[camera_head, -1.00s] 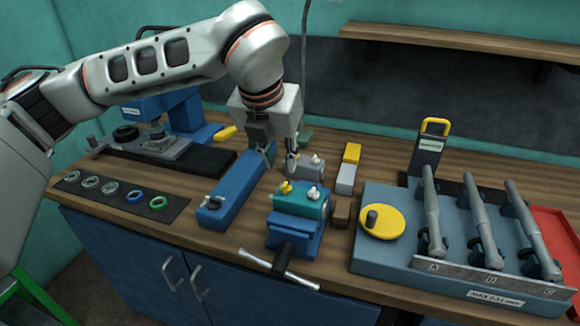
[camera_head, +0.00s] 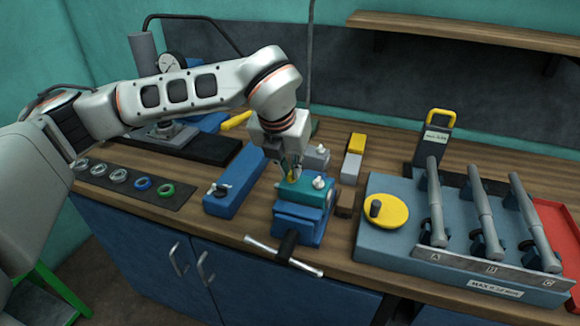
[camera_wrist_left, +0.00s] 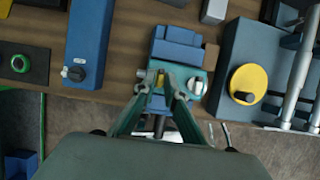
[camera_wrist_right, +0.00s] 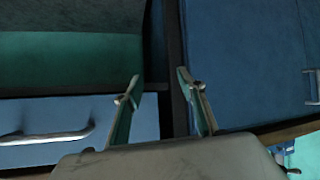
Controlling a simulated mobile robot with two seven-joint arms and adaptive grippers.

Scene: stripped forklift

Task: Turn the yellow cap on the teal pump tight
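The teal pump (camera_head: 308,188) sits in a blue vise (camera_head: 298,222) on the bench; it also shows in the left wrist view (camera_wrist_left: 184,74). The yellow cap (camera_head: 291,177) is on the pump's left part, mostly hidden by my left fingers. My left gripper (camera_head: 290,170) points down over it. In the left wrist view, my left fingertips (camera_wrist_left: 160,77) are drawn close together with the yellow cap between them and look shut on it. A white cap (camera_head: 319,182) stands on the pump's right part. My right gripper (camera_wrist_right: 157,76) is open and empty, away from the bench top.
A blue block with a dark knob (camera_head: 235,182) lies left of the vise. A grey fixture with a yellow disc (camera_head: 385,211) and several grey tools stands right. The vise handle (camera_head: 284,255) sticks out in front. A blue cabinet front (camera_wrist_right: 240,65) is near my right gripper.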

